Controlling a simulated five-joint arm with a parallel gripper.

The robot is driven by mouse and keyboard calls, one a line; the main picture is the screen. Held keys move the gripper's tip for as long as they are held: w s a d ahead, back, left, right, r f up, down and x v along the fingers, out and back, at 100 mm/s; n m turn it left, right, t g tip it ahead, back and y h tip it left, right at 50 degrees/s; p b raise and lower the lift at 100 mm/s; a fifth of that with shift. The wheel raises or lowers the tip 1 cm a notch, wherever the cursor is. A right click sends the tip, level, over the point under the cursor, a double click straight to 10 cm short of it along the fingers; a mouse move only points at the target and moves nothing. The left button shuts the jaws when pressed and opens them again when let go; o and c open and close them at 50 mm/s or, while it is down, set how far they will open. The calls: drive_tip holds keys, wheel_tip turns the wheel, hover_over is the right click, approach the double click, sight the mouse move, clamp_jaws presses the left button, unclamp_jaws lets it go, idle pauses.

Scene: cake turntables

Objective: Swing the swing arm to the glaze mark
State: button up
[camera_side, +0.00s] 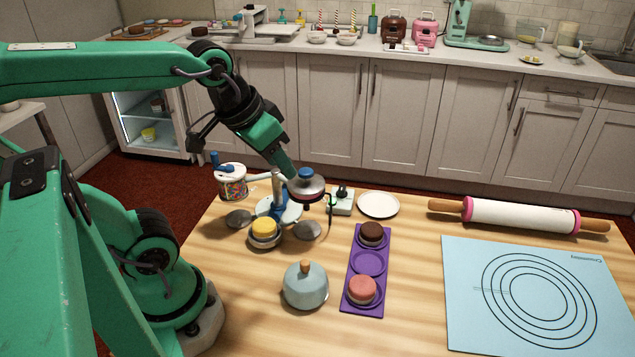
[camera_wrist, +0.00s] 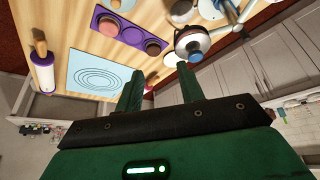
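The swing arm unit stands at the table's back left, with an upright post (camera_side: 277,186) on a pale round base (camera_side: 290,213). A dark-rimmed pot with a blue knob (camera_side: 306,174) hangs at its right side, and a sprinkle-patterned jar (camera_side: 232,186) is at its left. The knob also shows in the wrist view (camera_wrist: 195,57). My gripper (camera_wrist: 158,82) is open and empty, its fingers apart; the right finger is close to the knob, and I cannot tell whether they touch. I cannot make out which mark is the glaze mark.
A yellow cake (camera_side: 264,227) sits in front of the post between grey discs. A blue mat (camera_side: 460,300) and rolling pin (camera_side: 515,216) lie right.

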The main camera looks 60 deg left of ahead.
drive_tip(key=w+a+n+g, duration=0.3)
drive_tip(key=w+a+n, duration=0.4)
drive_tip(key=w+a, duration=0.25)
drive_tip(key=w+a+f+n+g, duration=0.1)
drive_tip(key=w+a+f+n, duration=0.1)
drive_tip(key=a, duration=0.5)
drive_tip(key=w+a+f+n+g, duration=0.1)
drive_tip(key=a+f+n, duration=0.3)
drive_tip(key=a, duration=0.4)
drive_tip(key=shift+w+f+n, duration=0.4)
drive_tip(key=shift+w+f, duration=0.3)
drive_tip(key=shift+w, duration=0.2)
drive_tip(key=shift+f, duration=0.2)
drive_tip(key=shift+d+f, duration=0.1)
drive_tip(key=shift+f, duration=4.4)
drive_tip(key=c, duration=0.8)
